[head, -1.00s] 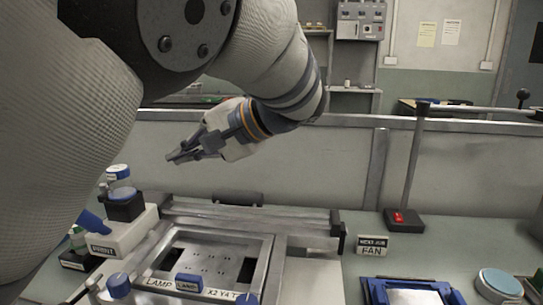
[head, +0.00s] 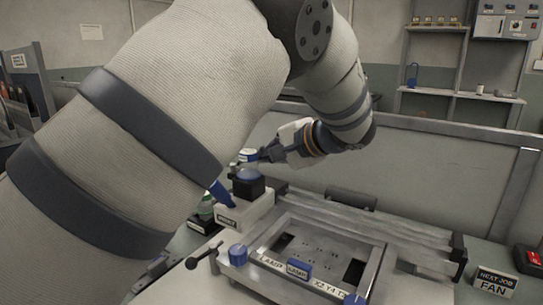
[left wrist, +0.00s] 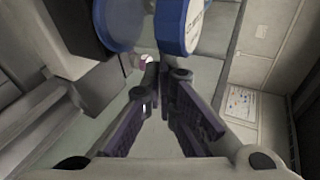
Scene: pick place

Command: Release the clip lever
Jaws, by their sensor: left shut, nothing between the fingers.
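My left gripper (head: 268,155) is shut and empty, beside a small jar with a blue and white lid (head: 247,154) above a black block (head: 248,184). In the left wrist view the shut fingertips (left wrist: 158,68) are just below the blue-rimmed round lid (left wrist: 178,28); I cannot tell whether they touch it. A blue lever-like piece (head: 219,193) slants beside the labelled white base (head: 240,212). A lever with a black knob (head: 192,263) is at the metal frame's left. I cannot tell which one is the clip lever. My right gripper is out of view.
A metal frame (head: 368,273) with blue knobs and labels stands in front. A metal rail (head: 390,228) runs behind it. My left arm hides much of the left side.

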